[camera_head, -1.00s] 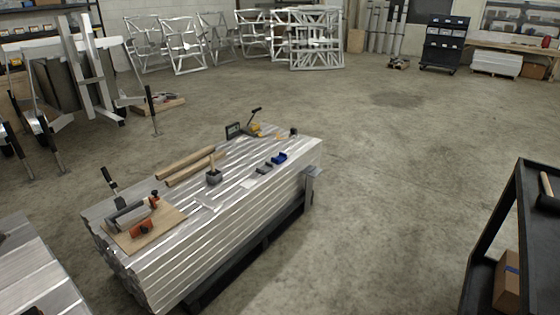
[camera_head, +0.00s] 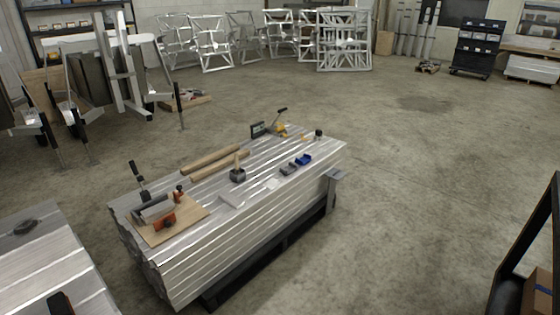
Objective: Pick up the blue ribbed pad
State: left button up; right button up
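A small blue object (camera_head: 303,160), likely the blue ribbed pad, lies on the stack of aluminium planks (camera_head: 240,240), toward its far right part. It is too small here to make out ribs. A grey block (camera_head: 288,169) lies just left of it. Neither of my grippers shows in the head view.
On the stack are a wooden board with an orange-and-grey tool (camera_head: 165,216), wooden bars (camera_head: 213,161), a dark pot (camera_head: 238,175) and a yellow-black tool (camera_head: 282,128). Another metal surface (camera_head: 45,262) is at lower left, a black cart (camera_head: 532,270) at right. Open floor lies between stack and cart.

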aim_at(302, 161)
jog(key=i+l+u, duration=0.15)
jog(key=i+u, duration=0.2)
jog(key=i+l+u, duration=0.4)
jog(key=j, duration=0.1)
